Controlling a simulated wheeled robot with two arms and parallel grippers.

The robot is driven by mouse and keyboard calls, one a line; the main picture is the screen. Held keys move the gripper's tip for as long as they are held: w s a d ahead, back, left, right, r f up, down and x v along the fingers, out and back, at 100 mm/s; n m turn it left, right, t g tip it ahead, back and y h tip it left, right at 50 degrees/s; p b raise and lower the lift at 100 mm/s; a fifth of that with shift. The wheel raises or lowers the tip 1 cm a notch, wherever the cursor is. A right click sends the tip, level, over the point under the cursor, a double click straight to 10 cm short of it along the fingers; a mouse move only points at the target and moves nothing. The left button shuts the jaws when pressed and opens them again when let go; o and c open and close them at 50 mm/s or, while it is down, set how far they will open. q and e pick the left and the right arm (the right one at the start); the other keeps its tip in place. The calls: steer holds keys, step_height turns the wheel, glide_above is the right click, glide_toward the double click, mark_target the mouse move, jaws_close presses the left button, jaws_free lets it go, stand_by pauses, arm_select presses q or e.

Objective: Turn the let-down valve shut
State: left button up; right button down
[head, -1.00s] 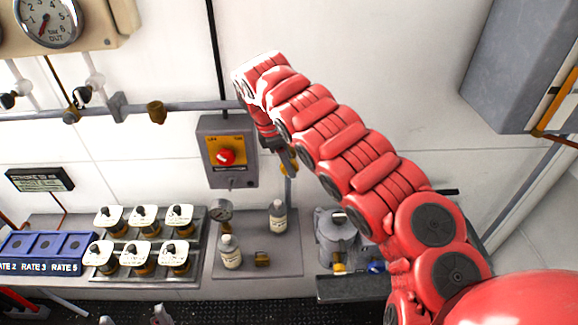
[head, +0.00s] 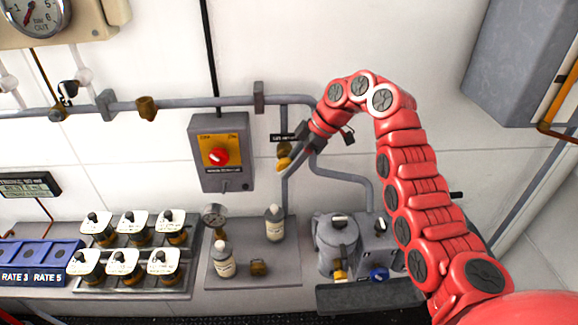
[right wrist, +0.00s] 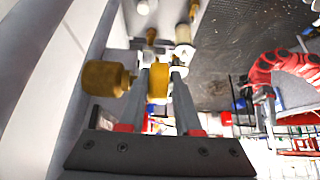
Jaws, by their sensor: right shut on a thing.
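The let-down valve (head: 284,150) sits on the vertical grey pipe right of the switch box, under a small black label. Its yellow handle (head: 283,163) points out from the wall. My right gripper (head: 291,167) reaches it from the right and is shut on the yellow handle. In the right wrist view the handle (right wrist: 158,84) is between the two grey fingers (right wrist: 161,76), with the brass valve body (right wrist: 107,78) just left of them.
A grey switch box (head: 221,170) with a red knob is on the wall left of the valve. Below are two bottles and a gauge on a grey tray (head: 285,262), and a grey pump (head: 337,240) to the right.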

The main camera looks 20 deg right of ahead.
steer(key=y, duration=0.1)
steer(key=t+y, duration=0.1)
steer(key=y, duration=0.1)
steer(key=shift+d+f, duration=0.15)
steer(key=shift+f, duration=0.2)
steer(key=y, duration=0.1)
steer(key=y+b, duration=0.1)
steer(key=shift+f+t+y, duration=0.2)
steer(key=shift+t+y, duration=0.1)
steer(key=shift+y, duration=0.1)
steer(key=shift+y+b, duration=0.3)
steer(key=shift+b, duration=0.1)
steer(key=shift+r, duration=0.1)
steer(key=c, duration=0.6)
jaws_free()
